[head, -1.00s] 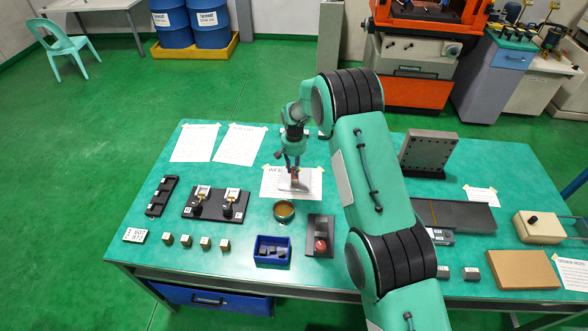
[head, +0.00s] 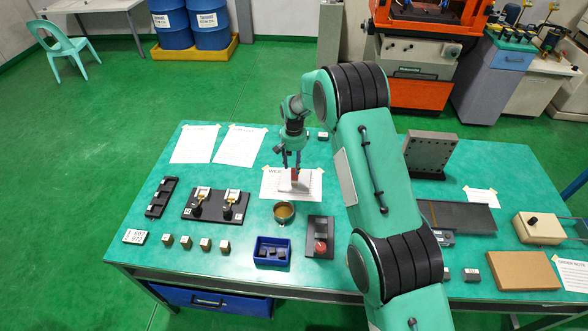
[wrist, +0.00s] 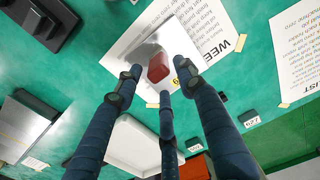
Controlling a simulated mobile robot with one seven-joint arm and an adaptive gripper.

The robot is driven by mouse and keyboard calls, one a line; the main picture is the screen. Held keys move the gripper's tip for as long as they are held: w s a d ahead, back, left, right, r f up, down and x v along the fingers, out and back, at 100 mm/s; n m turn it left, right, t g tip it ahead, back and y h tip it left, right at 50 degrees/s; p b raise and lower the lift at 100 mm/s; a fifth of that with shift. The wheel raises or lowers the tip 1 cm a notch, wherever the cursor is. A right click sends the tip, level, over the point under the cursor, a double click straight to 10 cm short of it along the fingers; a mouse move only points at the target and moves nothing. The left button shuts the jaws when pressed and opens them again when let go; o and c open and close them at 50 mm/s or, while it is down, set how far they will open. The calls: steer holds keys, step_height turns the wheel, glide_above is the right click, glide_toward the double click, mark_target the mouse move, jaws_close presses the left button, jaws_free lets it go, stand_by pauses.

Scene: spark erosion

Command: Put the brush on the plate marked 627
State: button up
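My gripper (head: 291,165) points down over the back middle of the table. Its blue fingers (wrist: 158,80) are spread around a small red block-like piece (wrist: 158,68), with gaps beside it. The red piece also shows in the head view (head: 294,175); it may be part of the brush, but I cannot tell. It is at a grey, shiny plate-like piece (wrist: 174,42) lying on a white sheet.
A brass-coloured bowl (head: 284,211), a blue bin (head: 260,259) and a black tray (head: 313,252) with a red item are in front. A black fixture board (head: 216,213) lies left. An upright grey plate (head: 431,154) stands right.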

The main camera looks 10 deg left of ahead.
step_height(320, 180, up, 9)
steer(key=shift+f, duration=0.2)
stand_by(1.0)
steer(key=s+d+r+t, duration=0.1)
steer(key=s+d+r, duration=0.3)
steer(key=r, duration=0.5)
steer(key=s+d+r, duration=0.2)
steer(key=d+r, duration=0.3)
steer(key=r, duration=0.5)
steer(key=s+d+r+t, duration=0.2)
steer(key=s+d+r, duration=0.8)
steer(key=s+r, duration=0.35)
steer(key=s+d+r+t, duration=0.1)
steer(key=s+d+r, duration=0.2)
steer(key=s, duration=0.5)
steer(key=s+d+r, duration=0.3)
steer(key=s+d, duration=0.1)
steer(key=s, duration=0.4)
steer(key=s+d+f, duration=0.1)
steer(key=s+d, duration=0.1)
steer(key=s, duration=0.7)
steer(key=s+d+f+t, duration=0.1)
steer(key=s+d, duration=0.1)
steer(key=s, duration=0.6)
steer(key=shift+s+d+f+m+t, duration=0.15)
steer(key=shift+s+f+m+t, duration=0.15)
steer(key=shift+s, duration=0.05)
